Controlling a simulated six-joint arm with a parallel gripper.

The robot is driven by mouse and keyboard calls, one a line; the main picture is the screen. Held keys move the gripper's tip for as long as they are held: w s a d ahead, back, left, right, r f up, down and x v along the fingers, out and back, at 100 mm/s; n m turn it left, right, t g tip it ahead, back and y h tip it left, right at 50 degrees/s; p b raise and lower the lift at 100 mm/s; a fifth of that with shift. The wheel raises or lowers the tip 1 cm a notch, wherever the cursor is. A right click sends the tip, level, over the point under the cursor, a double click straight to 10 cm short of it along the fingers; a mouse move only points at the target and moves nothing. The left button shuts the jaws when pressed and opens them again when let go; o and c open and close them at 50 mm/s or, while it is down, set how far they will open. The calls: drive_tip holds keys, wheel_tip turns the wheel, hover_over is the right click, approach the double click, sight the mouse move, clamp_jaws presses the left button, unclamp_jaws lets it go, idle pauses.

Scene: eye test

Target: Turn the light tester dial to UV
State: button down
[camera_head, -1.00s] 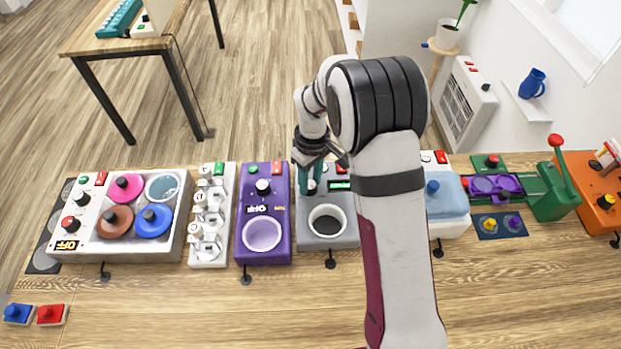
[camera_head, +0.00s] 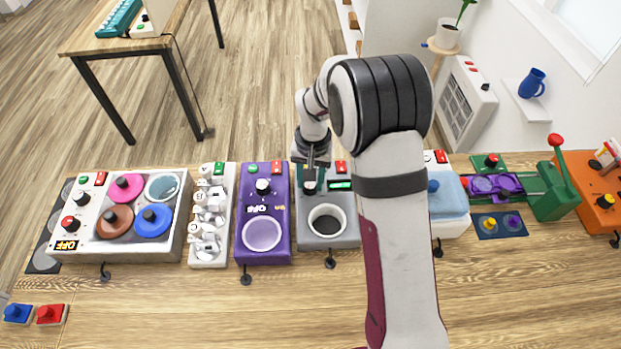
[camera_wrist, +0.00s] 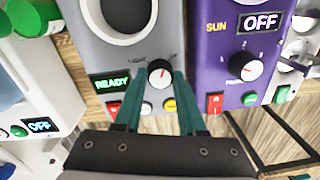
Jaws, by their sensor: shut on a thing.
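The light tester (camera_head: 343,232) is a grey box with a dark round well, in the middle of the row in the head view. It also shows in the wrist view (camera_wrist: 86,50), with a green READY display (camera_wrist: 110,83). My gripper (camera_head: 311,182) reaches down over the dial. In the wrist view its teal fingers (camera_wrist: 159,82) are shut on the dial, one on each side.
A purple device (camera_head: 264,247) with its own dial and an OFF display stands close on the left in the head view. My arm hides part of the row.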

sight(313, 186)
drive_tip(key=shift+m, duration=2.2)
drive_tip(key=shift+c, duration=2.4)
unclamp_jaws()
wheel_tip(313, 186, up, 16)
drive_tip(key=shift+s+d, duration=0.2)
drive_tip(key=shift+d, duration=0.05)
drive_tip(key=shift+f, duration=0.1)
